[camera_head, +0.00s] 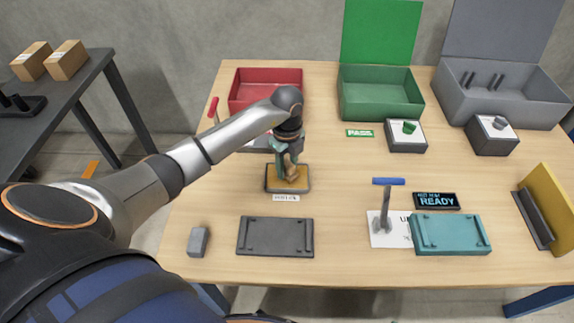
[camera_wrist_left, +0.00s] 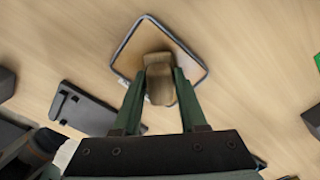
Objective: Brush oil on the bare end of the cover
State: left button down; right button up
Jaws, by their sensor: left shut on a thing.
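My left gripper (camera_head: 288,146) points down over a shallow amber tray (camera_head: 274,184) with a dark rim. It is shut on a wooden brush (camera_head: 292,173), whose lower end is over or in the tray; contact cannot be told. In the left wrist view the brush (camera_wrist_left: 158,72) sits between the fingers (camera_wrist_left: 163,82), inside the tray's rim (camera_wrist_left: 133,32). A dark grey plate with raised ribs (camera_head: 275,236) lies in front of the tray, and a teal plate of similar form (camera_head: 450,235) lies to the right. I cannot tell which is the cover. My right gripper is not in view.
A blue-handled tool (camera_head: 386,205) stands upright beside the teal plate, near a READY display (camera_head: 436,201). A small grey block (camera_head: 198,241) lies at the left front. Red (camera_head: 266,88), green (camera_head: 382,95) and grey (camera_head: 510,98) bins line the back. The table's middle is clear.

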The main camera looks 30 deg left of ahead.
aim_at(287, 163)
pick_arm(q)
jog(key=shift+f, duration=0.1)
jog(key=shift+r+p, duration=1.6)
jog(key=shift+r, duration=0.05)
jog(key=shift+r+p, duration=0.65)
notch_tip(287, 163, up, 3)
jog(key=shift+f+p, duration=0.15)
jog(key=shift+p, duration=1.1)
jog(key=shift+f, duration=0.1)
